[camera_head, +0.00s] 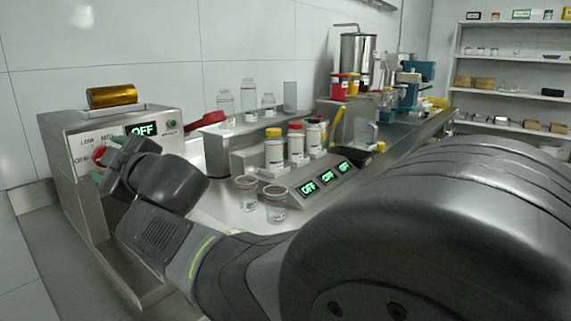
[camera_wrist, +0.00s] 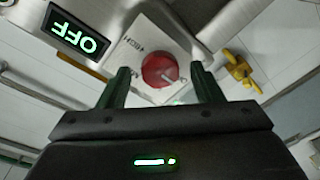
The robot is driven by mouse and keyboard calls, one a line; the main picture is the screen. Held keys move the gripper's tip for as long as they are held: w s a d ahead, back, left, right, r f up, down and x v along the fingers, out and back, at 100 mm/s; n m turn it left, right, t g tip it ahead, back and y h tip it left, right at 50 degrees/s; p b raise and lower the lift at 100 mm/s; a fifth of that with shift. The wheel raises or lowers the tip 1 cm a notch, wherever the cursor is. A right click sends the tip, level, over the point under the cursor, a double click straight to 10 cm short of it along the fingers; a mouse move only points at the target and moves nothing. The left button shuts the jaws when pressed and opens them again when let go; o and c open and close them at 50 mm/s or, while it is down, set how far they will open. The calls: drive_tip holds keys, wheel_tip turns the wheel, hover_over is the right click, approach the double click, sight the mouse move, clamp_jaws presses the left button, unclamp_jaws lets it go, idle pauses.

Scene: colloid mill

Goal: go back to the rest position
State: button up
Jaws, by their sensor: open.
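My gripper (camera_wrist: 163,88) is open in the wrist view. Its two dark green fingers stand on either side of a red round knob (camera_wrist: 160,70) on the front of a metal machine, and a gap shows on both sides of the knob. In the head view my gripper (camera_head: 104,160) is at the left, at the machine's front face, partly hidden by my wrist. The red knob (camera_head: 99,154) shows just beside it. The machine's display (camera_head: 142,129) reads OFF, and it also reads OFF in the wrist view (camera_wrist: 76,32).
The metal machine (camera_head: 75,130) carries a golden cylinder (camera_head: 112,95) on top. Bottles (camera_head: 274,149), two clear cups (camera_head: 275,202) and a panel with OFF displays (camera_head: 325,176) stand on the bench to its right. A yellow valve (camera_wrist: 238,68) shows in the wrist view. Shelves (camera_head: 510,80) stand at the back right.

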drive_tip(key=m, duration=0.5)
drive_tip(key=m+t, duration=0.1)
drive_tip(key=m, duration=1.1)
drive_tip(key=shift+w+a+t, duration=0.1)
drive_tip(key=shift+a+t, duration=0.15)
drive_tip(key=shift+t, duration=0.05)
drive_tip(key=shift+f, duration=0.1)
